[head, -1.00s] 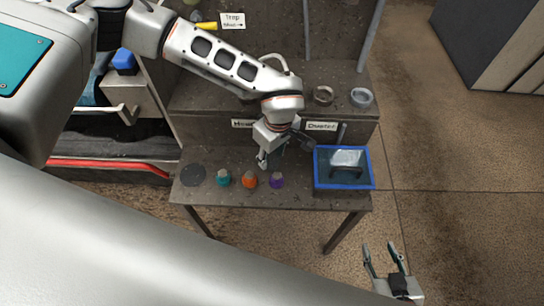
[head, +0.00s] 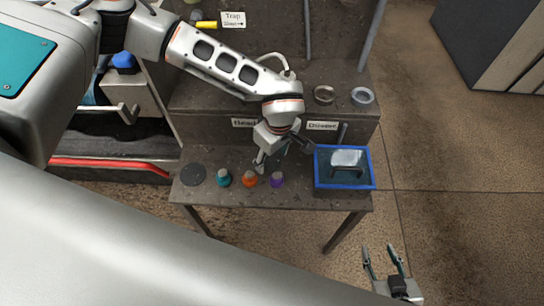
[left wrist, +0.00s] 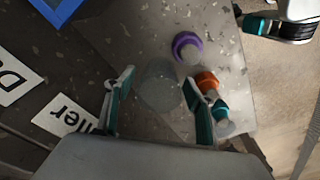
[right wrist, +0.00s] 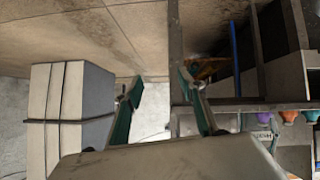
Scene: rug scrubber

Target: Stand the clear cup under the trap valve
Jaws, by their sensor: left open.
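A faint, round, see-through shape, which looks like the clear cup (left wrist: 160,84), stands on the bench between the fingers of my left gripper (left wrist: 160,100) in the left wrist view. The fingers are spread, one at each side, and I see no contact. In the head view my left gripper (head: 284,154) is low over the bench, left of the blue tray, and mostly hides the cup. A yellow handle (head: 206,25), beside the "Trap" label (head: 233,20), is at the top; the valve's outlet is not clear. My right gripper (head: 383,262) is open and empty, away from the bench.
Teal (head: 223,178), orange (head: 249,178) and purple (head: 277,180) bottles stand along the front edge, close to my left gripper. A dark disc (head: 193,174) lies at left. The blue-rimmed tray (head: 316,170) is at right. Two rings (head: 324,95) (head: 361,96) lie on the shelf.

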